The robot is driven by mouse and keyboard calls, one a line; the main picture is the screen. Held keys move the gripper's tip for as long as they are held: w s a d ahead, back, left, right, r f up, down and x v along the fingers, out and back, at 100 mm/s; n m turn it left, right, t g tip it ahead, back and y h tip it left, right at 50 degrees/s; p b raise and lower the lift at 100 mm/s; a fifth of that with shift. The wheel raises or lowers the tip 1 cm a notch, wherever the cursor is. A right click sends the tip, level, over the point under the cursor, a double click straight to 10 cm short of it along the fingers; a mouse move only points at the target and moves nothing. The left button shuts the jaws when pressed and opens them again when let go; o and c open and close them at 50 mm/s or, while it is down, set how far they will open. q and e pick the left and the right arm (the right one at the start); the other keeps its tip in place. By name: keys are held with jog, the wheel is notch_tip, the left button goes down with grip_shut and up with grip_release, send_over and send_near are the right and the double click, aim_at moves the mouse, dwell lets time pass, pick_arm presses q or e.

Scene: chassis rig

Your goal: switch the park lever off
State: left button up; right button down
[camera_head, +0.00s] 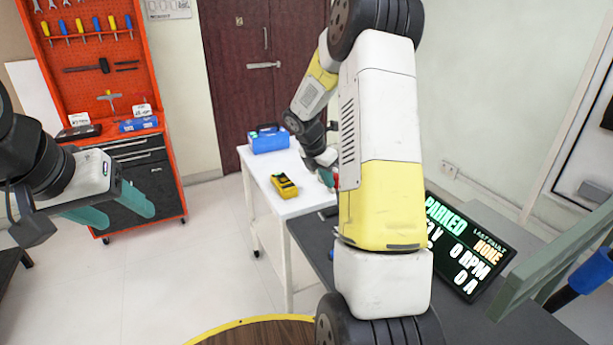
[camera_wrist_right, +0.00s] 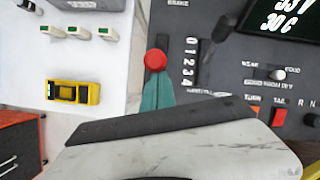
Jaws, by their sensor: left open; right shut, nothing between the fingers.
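A red round knob (camera_wrist_right: 155,60) shows in the right wrist view at the edge of the dark control panel (camera_wrist_right: 228,75); whether it tops the park lever I cannot tell. My right gripper (camera_wrist_right: 158,84) is shut and empty, its teal fingers just below the knob in that view. Whether they touch it is unclear. In the head view the right gripper (camera_head: 328,177) is small and partly hidden behind my arm. The display (camera_head: 464,245) reads PARKED. My left gripper (camera_head: 128,216) is open and empty, away from the panel at the left.
A white table (camera_head: 262,190) beside the panel holds a yellow meter (camera_head: 285,186) and a blue case (camera_head: 268,139). A red tool cabinet (camera_head: 88,95) stands at the back left. A green frame (camera_head: 545,262) is at the right.

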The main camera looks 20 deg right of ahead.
jog(key=w+d+r+y, duration=0.1)
jog(key=d+y, duration=0.3)
jog(key=d, duration=0.3)
jog(key=shift+d, duration=0.3)
